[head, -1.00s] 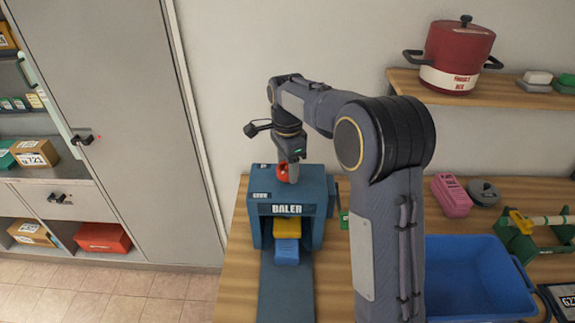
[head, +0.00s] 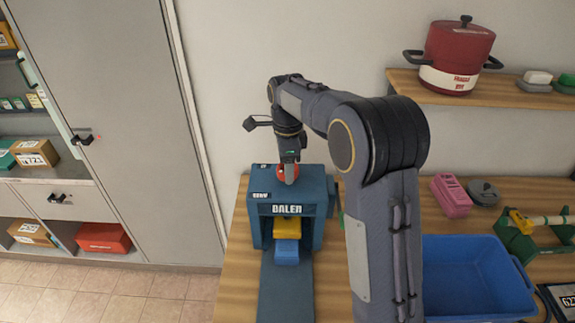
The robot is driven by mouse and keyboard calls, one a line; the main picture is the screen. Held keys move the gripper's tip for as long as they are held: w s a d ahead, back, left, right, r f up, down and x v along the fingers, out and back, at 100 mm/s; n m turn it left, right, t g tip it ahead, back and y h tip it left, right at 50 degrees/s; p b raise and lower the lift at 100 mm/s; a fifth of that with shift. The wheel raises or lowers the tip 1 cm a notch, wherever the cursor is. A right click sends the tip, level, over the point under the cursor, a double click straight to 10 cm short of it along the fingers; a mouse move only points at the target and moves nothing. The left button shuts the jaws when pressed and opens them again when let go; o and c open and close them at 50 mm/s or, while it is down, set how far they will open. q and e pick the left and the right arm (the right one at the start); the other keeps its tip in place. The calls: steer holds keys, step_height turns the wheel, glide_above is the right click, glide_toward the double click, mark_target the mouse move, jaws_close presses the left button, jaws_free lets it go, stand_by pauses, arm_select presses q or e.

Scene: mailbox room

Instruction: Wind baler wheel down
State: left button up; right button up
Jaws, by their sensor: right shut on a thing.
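The blue baler (head: 287,210) stands on the wooden table with its name on the front. Its red wheel (head: 287,173) shows on top, partly hidden by my gripper. My right gripper (head: 289,178) points down from above and is shut on the red wheel. A yellow block (head: 287,226) shows inside the baler's opening, above a blue block (head: 286,251) at the front of the opening. My left gripper is not in view.
A blue bin (head: 478,270) sits on the table to the right of my arm. A pink item (head: 451,196) and a grey round item lie behind it. A red pot (head: 458,60) stands on the wall shelf. A grey cabinet is at the left.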

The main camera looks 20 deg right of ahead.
steer(key=o, duration=1)
step_height(320, 180, up, 8)
steer(key=shift+f+b, duration=0.1)
steer(key=shift+b, duration=0.3)
